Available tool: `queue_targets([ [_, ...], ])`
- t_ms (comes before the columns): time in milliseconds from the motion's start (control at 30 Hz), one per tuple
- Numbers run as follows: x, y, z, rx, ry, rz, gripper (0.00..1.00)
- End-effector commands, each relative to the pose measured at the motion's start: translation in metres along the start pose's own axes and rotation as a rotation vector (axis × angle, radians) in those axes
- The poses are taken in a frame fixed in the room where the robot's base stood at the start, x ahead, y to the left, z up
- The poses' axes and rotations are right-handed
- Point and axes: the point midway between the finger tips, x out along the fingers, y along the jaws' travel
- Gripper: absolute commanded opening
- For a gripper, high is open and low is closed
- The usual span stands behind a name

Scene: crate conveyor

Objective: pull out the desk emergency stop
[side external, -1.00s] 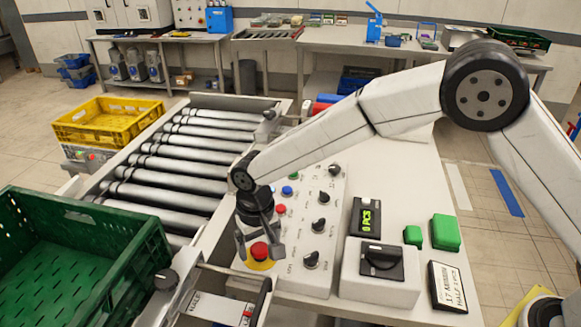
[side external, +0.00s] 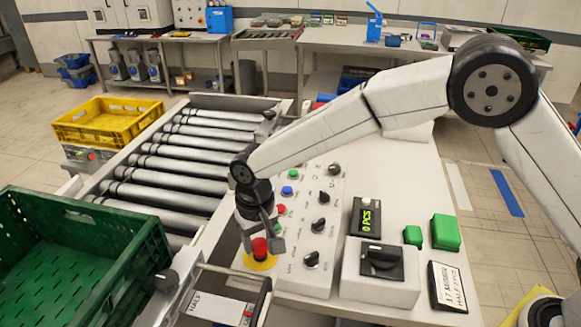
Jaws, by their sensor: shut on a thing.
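The desk emergency stop is a red mushroom button (side external: 260,248) on a yellow round base (side external: 260,263), at the front left corner of the white desk panel. My gripper (side external: 261,240) points down over it, with its fingers at the sides of the red head. It is shut on the red button. The red head stands above the yellow base, with a red stem part showing. The far side of the button is hidden by the fingers.
The control panel (side external: 318,225) with several black knobs and coloured buttons lies just right of my gripper. A counter display (side external: 366,217) and a grey box with a black rotary switch (side external: 381,262) stand further right. The roller conveyor (side external: 170,170) and green crate (side external: 150,245) are left.

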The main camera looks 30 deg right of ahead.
Motion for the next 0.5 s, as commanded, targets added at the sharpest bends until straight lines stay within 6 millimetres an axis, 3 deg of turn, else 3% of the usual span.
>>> queue_targets([
  [33,-0.0007,0.0000,-0.0004,0.000,0.001,0.000,0.00],
  [67,-0.0007,0.0000,-0.0005,0.000,0.001,0.000,0.66],
  [133,-0.0006,0.0000,-0.0005,0.000,0.001,0.000,0.88],
  [167,-0.0005,0.0000,-0.0004,0.000,0.001,0.000,0.92],
  [500,-0.0010,-0.0001,-0.0003,0.000,0.001,0.000,0.92],
])
